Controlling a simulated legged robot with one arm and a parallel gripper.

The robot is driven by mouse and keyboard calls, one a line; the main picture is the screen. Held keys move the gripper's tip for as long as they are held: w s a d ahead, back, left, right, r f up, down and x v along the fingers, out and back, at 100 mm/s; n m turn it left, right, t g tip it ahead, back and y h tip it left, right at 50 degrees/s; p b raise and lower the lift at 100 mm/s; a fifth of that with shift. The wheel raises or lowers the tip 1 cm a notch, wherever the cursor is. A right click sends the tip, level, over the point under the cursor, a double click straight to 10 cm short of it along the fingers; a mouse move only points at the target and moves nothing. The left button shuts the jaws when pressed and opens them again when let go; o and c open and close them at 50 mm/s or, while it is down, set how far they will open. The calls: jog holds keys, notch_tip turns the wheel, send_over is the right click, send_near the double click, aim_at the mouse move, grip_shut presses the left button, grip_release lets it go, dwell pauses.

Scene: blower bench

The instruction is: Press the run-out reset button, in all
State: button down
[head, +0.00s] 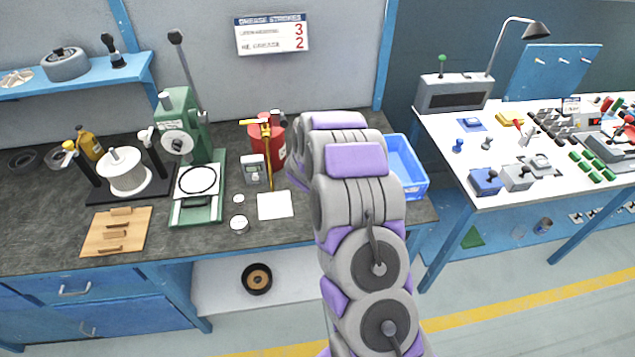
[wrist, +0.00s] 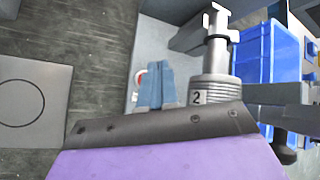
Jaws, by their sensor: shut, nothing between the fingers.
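No part in view is clearly labelled as the run-out reset button. In the wrist view a small red round part (wrist: 140,76) shows on a pale panel (wrist: 152,45); I cannot tell whether it is that button. My gripper (wrist: 155,82) has its blue-grey fingers shut and empty, and they partly cover this red part in the picture. Contact cannot be told. In the head view my arm hides the gripper and the bench behind it. A small grey meter with a display (head: 253,170) stands left of my arm. A green stand (head: 198,150) is further left.
A ribbed grey cylinder marked 2 (wrist: 210,92) is right beside my fingers. A blue bin (head: 408,165) is right of my arm. A red can (head: 267,130) stands behind the meter. A white square (head: 275,205) lies on the dark bench. A crowded white table (head: 450,140) is at right.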

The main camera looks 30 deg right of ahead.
jog(key=shift+r+p, duration=1.25)
jog(key=shift+r, duration=0.6)
jog(key=shift+f, duration=0.1)
